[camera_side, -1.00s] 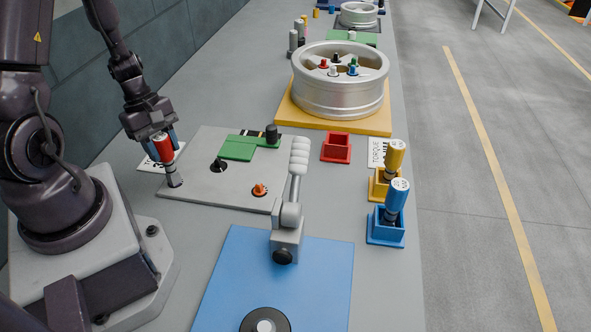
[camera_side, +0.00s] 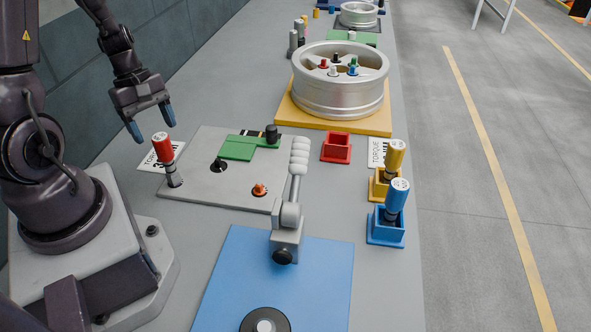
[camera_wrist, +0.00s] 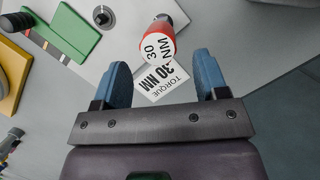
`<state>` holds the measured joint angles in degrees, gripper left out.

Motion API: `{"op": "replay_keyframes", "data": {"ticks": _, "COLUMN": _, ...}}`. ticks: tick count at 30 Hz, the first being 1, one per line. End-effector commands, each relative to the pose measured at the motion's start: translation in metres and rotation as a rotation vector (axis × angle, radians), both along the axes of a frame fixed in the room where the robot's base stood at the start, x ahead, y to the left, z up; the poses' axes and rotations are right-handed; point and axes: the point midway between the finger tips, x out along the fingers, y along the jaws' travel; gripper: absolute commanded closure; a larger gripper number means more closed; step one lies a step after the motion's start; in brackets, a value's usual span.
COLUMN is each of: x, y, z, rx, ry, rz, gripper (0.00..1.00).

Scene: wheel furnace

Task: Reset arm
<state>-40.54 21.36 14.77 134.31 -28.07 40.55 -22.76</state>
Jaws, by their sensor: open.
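My gripper (camera_side: 152,122) is open and empty, raised above the bench at the left, with its two blue fingertips apart. A red torque tool (camera_side: 163,150) stands slightly tilted on a post at the left corner of the grey plate (camera_side: 215,190), below and apart from my fingers. In the wrist view my open fingers (camera_wrist: 163,80) show with the red tool (camera_wrist: 158,42) beyond them, its white cap reading 30 NM. A white label (camera_wrist: 162,84) reading TORQUE 30 NM lies on the bench beneath.
A lever (camera_side: 290,215) stands by the blue plate (camera_side: 225,270). A wheel (camera_side: 340,95), an empty red holder (camera_side: 337,148), and yellow (camera_side: 395,158) and blue (camera_side: 397,195) tools in holders are to the right.

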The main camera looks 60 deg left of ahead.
Motion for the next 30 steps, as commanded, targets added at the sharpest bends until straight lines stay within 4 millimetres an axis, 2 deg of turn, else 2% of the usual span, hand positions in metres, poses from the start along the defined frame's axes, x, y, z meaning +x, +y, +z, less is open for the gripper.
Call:
{"op": "replay_keyframes", "data": {"ticks": 3, "x": -0.001, "y": 0.009, "z": 0.028, "rx": 0.006, "ry": -0.006, "rz": -0.002, "gripper": 0.33}}
{"op": "replay_keyframes", "data": {"ticks": 9, "x": -0.003, "y": 0.019, "z": 0.061, "rx": 0.004, "ry": -0.003, "rz": -0.001, "gripper": 0.33}}
{"op": "replay_keyframes", "data": {"ticks": 13, "x": -0.004, "y": 0.022, "z": 0.073, "rx": 0.002, "ry": -0.001, "rz": -0.003, "gripper": 0.33}}
{"op": "replay_keyframes", "data": {"ticks": 18, "x": -0.008, "y": 0.023, "z": 0.075, "rx": 0.012, "ry": -0.011, "rz": -0.092, "gripper": 0.33}}
{"op": "replay_keyframes", "data": {"ticks": 20, "x": -0.009, "y": 0.016, "z": 0.076, "rx": 0.028, "ry": -0.026, "rz": -0.199, "gripper": 0.33}}
{"op": "replay_keyframes", "data": {"ticks": 23, "x": 0.000, "y": -0.002, "z": 0.091, "rx": 0.088, "ry": -0.081, "rz": -0.416, "gripper": 0.33}}
{"op": "replay_keyframes", "data": {"ticks": 26, "x": 0.013, "y": -0.025, "z": 0.110, "rx": 0.165, "ry": -0.145, "rz": -0.647, "gripper": 0.33}}
{"op": "replay_keyframes", "data": {"ticks": 30, "x": 0.027, "y": -0.068, "z": 0.140, "rx": 0.306, "ry": -0.247, "rz": -1.007, "gripper": 0.33}}
